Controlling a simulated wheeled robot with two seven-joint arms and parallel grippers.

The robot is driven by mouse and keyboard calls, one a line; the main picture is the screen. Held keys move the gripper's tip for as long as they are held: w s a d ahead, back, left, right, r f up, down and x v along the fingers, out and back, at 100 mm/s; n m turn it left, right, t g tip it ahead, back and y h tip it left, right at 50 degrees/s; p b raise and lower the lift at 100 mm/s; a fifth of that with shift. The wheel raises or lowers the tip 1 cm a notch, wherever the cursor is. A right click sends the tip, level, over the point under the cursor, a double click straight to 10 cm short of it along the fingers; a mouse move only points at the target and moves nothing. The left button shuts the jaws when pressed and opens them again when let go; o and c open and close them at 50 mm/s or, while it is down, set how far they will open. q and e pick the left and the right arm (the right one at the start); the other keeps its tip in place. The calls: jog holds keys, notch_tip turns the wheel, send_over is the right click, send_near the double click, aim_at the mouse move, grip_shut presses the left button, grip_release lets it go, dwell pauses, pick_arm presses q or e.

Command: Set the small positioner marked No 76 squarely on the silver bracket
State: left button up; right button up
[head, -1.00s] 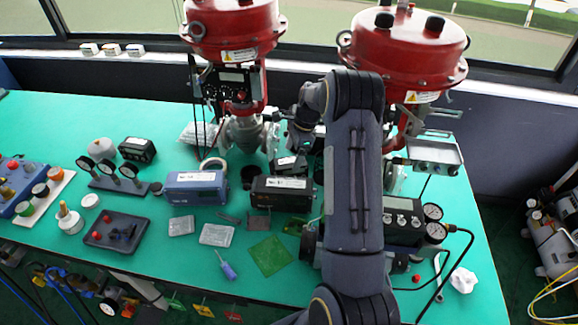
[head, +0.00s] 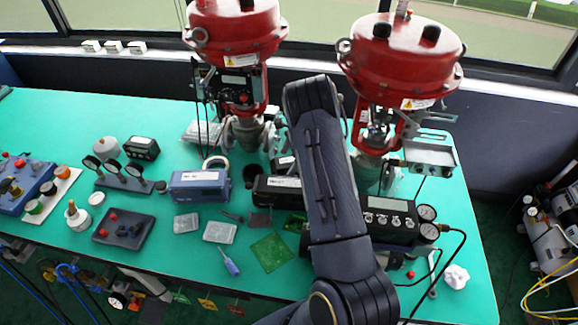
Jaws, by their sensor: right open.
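The silver bracket (head: 430,153) juts from the right red valve actuator, above the table's right side, and looks empty. Several box-shaped positioners with white labels lie on the table: a small black one (head: 142,148) at the back left, a blue one (head: 198,185), a black one (head: 272,190) partly behind my arm, and a small one (head: 286,163) near my right gripper. The label numbers are too small to read, so I cannot tell which is No 76. My right gripper (head: 281,148) is open, largely hidden behind my arm near that last positioner. My left gripper is out of view.
Two red actuators (head: 235,22) (head: 400,55) stand at the back. A gauge unit (head: 390,220) with a black hose sits at the right. Gauges (head: 112,168), a green board (head: 271,252) and a screwdriver (head: 229,262) lie on the green table (head: 55,120). Its back left is clear.

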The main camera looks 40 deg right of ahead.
aim_at(290, 162)
jog(key=x, duration=0.1)
jog(key=p+x, duration=0.1)
jog(key=x, duration=0.1)
jog(key=shift+s+f, duration=0.25)
jog(key=shift+f, duration=0.15)
jog(key=shift+w+a+f, duration=0.1)
jog(key=shift+f, duration=0.3)
jog(key=shift+c, duration=0.3)
